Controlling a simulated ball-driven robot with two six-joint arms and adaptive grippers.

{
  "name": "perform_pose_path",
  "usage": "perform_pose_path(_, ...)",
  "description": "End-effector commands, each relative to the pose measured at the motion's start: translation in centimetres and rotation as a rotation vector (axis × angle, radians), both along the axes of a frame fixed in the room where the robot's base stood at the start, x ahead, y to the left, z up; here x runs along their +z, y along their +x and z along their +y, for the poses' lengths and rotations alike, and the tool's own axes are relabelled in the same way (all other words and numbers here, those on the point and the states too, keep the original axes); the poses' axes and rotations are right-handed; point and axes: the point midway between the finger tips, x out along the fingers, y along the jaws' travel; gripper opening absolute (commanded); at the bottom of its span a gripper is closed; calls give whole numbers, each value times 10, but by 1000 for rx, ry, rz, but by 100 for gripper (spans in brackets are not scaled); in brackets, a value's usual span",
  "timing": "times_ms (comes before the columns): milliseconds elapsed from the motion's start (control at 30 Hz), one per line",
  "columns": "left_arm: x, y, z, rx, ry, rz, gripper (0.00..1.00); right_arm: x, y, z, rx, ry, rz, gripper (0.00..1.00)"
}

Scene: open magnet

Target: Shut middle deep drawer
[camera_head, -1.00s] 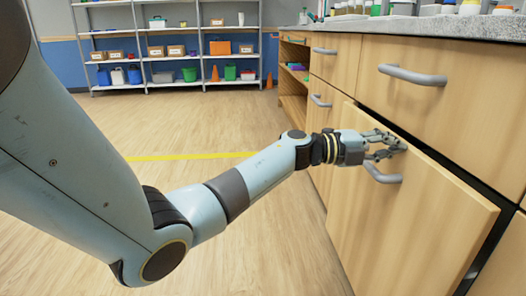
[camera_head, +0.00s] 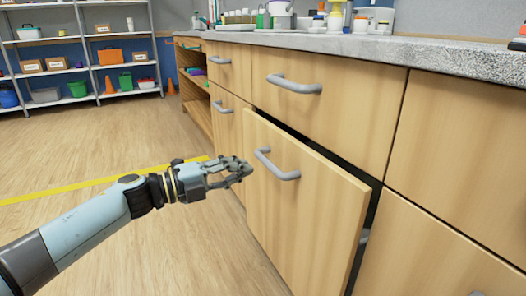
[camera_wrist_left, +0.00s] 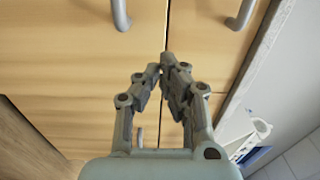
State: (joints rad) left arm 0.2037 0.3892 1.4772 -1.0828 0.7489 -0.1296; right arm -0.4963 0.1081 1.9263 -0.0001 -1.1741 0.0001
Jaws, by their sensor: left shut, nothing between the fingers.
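The middle deep drawer (camera_head: 300,205) has a light wood front that stands out from the cabinet, with a dark gap along its top and right side. Its grey bar handle (camera_head: 277,165) is near the top of the front. My left gripper (camera_head: 248,171) is shut and empty, just left of the handle in the head view and seemingly apart from it. In the left wrist view the fingertips (camera_wrist_left: 164,68) come together before wood fronts, with two grey handles at the top edge. My right gripper is not in view.
A closed drawer (camera_head: 325,95) with a grey handle is above, under the speckled worktop (camera_head: 390,50) that carries bottles and jars. Closed fronts (camera_head: 425,250) lie to the right. Shelves (camera_head: 80,60) stand far back left. The floor (camera_head: 130,255) on the left is clear.

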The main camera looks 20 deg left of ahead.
Motion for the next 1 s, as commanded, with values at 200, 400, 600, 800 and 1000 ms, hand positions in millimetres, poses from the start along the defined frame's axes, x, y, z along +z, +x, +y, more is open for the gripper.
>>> perform_pose_path(200, 0, 16, -14, 1, -1, -4, 0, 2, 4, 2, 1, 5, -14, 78)
perform_pose_path(400, -2, 48, -41, 1, -2, -4, 0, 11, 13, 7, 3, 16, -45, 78)
perform_pose_path(600, -2, 79, -68, 0, -1, -2, 0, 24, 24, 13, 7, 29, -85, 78)
perform_pose_path(800, -3, 100, -85, 0, 1, -1, 0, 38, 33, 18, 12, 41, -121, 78)
perform_pose_path(1000, 0, 107, -91, 0, 2, -1, 0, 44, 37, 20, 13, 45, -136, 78)
